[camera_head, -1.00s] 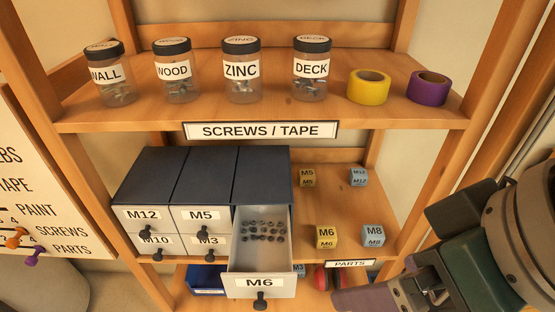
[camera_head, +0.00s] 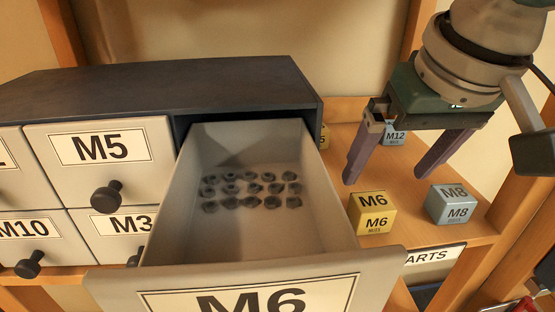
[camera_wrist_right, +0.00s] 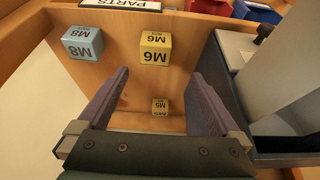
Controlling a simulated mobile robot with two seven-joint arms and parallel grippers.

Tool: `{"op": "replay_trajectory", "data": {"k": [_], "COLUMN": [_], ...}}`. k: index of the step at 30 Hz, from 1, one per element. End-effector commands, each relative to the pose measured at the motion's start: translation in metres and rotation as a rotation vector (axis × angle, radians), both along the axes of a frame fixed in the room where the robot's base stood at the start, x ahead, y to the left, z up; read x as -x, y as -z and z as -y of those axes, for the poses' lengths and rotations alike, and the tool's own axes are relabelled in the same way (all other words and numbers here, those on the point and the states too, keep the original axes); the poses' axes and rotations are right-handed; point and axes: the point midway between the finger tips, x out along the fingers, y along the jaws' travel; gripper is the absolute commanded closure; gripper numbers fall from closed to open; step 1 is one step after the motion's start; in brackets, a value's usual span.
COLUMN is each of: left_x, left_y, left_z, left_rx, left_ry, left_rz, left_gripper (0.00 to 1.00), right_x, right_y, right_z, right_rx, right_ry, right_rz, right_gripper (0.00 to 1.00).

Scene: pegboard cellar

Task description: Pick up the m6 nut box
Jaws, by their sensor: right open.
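The M6 nut box (camera_head: 372,212) is a small yellow cube with M6 labels, standing on the wooden shelf to the right of the open drawer. It also shows in the right wrist view (camera_wrist_right: 155,48), ahead of the fingertips. My right gripper (camera_head: 391,178) is open and empty, with its two purple fingers pointing down just above and behind the yellow box. In the wrist view the gripper (camera_wrist_right: 158,85) has the box roughly between its finger lines but beyond the tips, apart from them. My left gripper is out of view.
The open M6 drawer (camera_head: 272,262) holds nuts and juts out close left of the box. A blue M8 box (camera_head: 451,204) stands to the right. A blue M12 box (camera_head: 394,135) and a yellow M5 box (camera_wrist_right: 160,107) stand farther back.

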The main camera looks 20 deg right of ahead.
Motion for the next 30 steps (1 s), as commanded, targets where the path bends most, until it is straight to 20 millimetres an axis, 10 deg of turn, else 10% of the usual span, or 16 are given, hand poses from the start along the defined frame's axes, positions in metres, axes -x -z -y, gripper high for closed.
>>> {"op": "replay_trajectory", "data": {"k": [21, 30], "left_x": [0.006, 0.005], "left_y": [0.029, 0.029], "left_z": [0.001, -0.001], "left_rx": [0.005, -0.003], "left_ry": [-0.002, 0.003], "left_rz": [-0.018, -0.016], "left_gripper": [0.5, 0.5], "right_x": [-0.038, -0.04], "right_y": [0.084, 0.088], "right_z": [0.016, 0.017], "right_rx": [0.001, 0.002], "right_ry": [0.001, -0.001], "right_rz": [0.0, 0.001], "right_gripper": [0.0, 0.0]}}
